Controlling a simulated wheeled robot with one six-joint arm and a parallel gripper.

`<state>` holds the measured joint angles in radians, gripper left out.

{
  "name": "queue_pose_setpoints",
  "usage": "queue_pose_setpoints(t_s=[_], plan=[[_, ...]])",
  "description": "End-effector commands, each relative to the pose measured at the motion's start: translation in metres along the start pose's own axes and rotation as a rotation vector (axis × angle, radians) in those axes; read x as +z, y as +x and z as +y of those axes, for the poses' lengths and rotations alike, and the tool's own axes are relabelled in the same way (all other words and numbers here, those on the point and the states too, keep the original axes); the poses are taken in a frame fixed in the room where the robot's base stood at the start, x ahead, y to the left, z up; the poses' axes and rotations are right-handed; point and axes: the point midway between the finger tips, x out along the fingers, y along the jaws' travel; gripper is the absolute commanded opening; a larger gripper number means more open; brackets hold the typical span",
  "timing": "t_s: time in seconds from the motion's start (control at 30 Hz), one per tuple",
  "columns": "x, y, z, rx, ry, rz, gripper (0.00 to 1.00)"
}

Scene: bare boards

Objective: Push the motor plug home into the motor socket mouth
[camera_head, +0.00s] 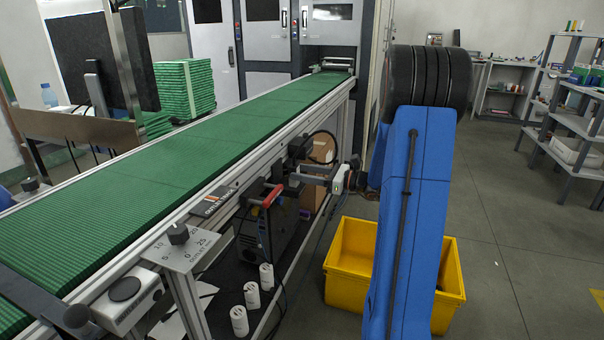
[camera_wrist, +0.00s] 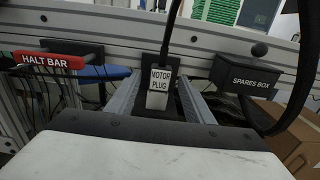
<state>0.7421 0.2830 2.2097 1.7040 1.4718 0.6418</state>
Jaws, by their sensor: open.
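The motor plug (camera_wrist: 160,77) is a small block with a white "MOTOR PLUG" label and a pale lower part. It shows in the middle of the wrist view, and a black cable runs up from it. My gripper (camera_wrist: 160,90) is open, with one grey ridged finger on each side of the plug and a visible gap at both sides. In the head view my gripper (camera_head: 308,178) points left at the conveyor's side, under its edge. I cannot make out the motor socket mouth, nor whether the plug is seated in anything.
A red halt bar (camera_wrist: 48,62) is left of the plug, and a black spares box sign (camera_wrist: 252,77) is right. A loose black cable hangs at the right. The green conveyor (camera_head: 170,165) runs above. A yellow bin (camera_head: 352,275) stands on the floor below my arm.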

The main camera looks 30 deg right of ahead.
Motion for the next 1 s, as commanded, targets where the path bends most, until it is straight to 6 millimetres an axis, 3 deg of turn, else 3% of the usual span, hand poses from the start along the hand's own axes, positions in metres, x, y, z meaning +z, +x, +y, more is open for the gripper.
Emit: queue_pose_setpoints(t_s=[0.8,1.0], plan=[[0.000,-0.135,-0.001,-0.003,0.000,0.000,0.48],[0.000,-0.159,-0.001,-0.003,0.000,-0.001,0.48]])
